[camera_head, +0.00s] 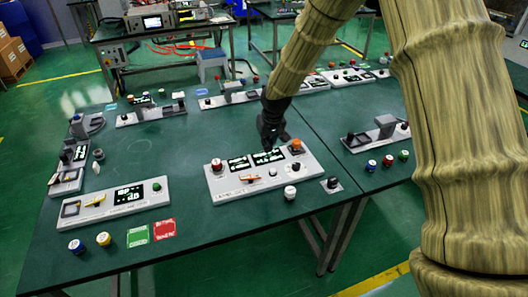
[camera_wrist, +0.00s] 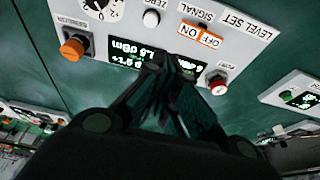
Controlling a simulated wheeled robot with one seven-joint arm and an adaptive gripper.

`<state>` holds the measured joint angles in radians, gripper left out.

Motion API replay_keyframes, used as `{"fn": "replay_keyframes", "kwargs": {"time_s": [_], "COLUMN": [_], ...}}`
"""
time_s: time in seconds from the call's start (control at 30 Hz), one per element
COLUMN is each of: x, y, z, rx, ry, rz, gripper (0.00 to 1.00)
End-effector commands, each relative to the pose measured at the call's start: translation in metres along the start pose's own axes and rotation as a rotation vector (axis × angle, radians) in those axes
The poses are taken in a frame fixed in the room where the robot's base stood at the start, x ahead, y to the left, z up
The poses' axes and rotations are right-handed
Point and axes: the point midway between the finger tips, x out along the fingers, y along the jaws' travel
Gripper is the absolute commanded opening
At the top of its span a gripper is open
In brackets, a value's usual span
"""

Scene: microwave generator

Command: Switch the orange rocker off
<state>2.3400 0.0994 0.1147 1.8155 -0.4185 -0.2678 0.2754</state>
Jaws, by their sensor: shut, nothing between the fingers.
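The orange rocker (camera_wrist: 201,35) shows in the wrist view on a white panel, with ON and OFF lettering upside down beside it. Which side is pressed cannot be told. In the head view, the rocker (camera_head: 251,179) is a small orange and white piece on the front part of the white panel (camera_head: 230,190). My gripper (camera_head: 271,142) points down over the panel's back edge, by the displays. In the wrist view my gripper (camera_wrist: 163,62) is shut and empty, in front of the dark display and apart from the rocker in the picture.
The panel also bears a red button (camera_wrist: 218,84), an orange knob (camera_wrist: 74,47), a white button (camera_wrist: 151,18) and a dial (camera_wrist: 100,6). Other panels stand around it on the green table (camera_head: 200,245). A white knob (camera_head: 290,192) stands in front.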

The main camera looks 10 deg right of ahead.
Motion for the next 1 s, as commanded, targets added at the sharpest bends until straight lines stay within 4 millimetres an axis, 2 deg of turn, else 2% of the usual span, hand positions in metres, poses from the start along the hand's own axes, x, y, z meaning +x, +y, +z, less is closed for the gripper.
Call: {"fn": "replay_keyframes", "kwargs": {"time_s": [0.2,0.33,1.0], "x": [-0.021,-0.028,-0.032], "y": [0.005,0.006,0.006], "z": [0.000,0.001,0.001], "rx": [0.000,0.000,0.000], "ry": [0.001,0.000,0.000], "rz": [0.000,0.000,0.000], "gripper": [0.00,0.00,0.00]}}
